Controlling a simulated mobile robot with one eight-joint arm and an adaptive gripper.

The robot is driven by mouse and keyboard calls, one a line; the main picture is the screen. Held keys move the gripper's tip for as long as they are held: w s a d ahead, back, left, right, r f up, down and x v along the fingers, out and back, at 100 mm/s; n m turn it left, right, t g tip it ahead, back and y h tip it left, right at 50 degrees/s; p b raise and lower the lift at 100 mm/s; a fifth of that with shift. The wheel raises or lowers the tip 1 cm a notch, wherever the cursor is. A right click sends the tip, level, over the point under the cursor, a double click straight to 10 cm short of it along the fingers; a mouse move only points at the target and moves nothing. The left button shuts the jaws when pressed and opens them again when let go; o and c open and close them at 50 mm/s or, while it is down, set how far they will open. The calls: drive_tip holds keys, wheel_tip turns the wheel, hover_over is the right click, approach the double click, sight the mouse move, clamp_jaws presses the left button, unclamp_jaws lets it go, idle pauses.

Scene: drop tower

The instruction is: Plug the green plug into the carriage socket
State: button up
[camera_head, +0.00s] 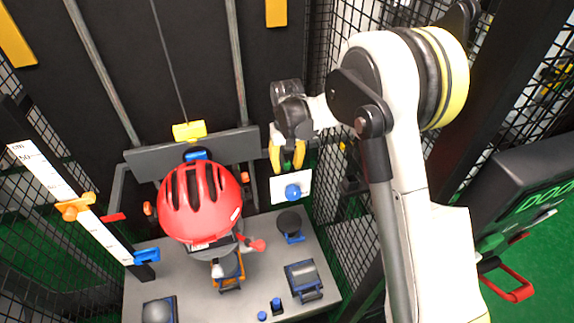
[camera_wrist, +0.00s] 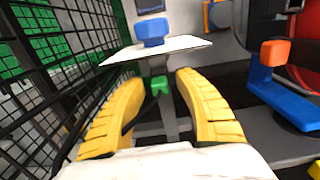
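My gripper (camera_head: 287,158) hangs pointing down at the right side of the carriage, beside a white plate (camera_head: 291,188) with a blue knob (camera_head: 293,191). In the wrist view its two yellow fingers (camera_wrist: 158,82) are spread with a gap between them. A small green piece, which looks like the green plug (camera_wrist: 160,86), shows in that gap by a grey post, with neither finger visibly touching it. I cannot make it out in the head view. The carriage (camera_head: 255,285) is a grey platform with an upright back bar. I cannot clearly identify its socket.
A dummy with a red helmet (camera_head: 200,203) sits on the carriage, left of my gripper. Blue and grey fittings (camera_head: 302,278) stand on the platform. Black mesh (camera_wrist: 50,70) runs close on the gripper's left in the wrist view. A marked scale (camera_head: 75,205) stands at the left.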

wheel_tip(320, 180, up, 12)
idle(0.6)
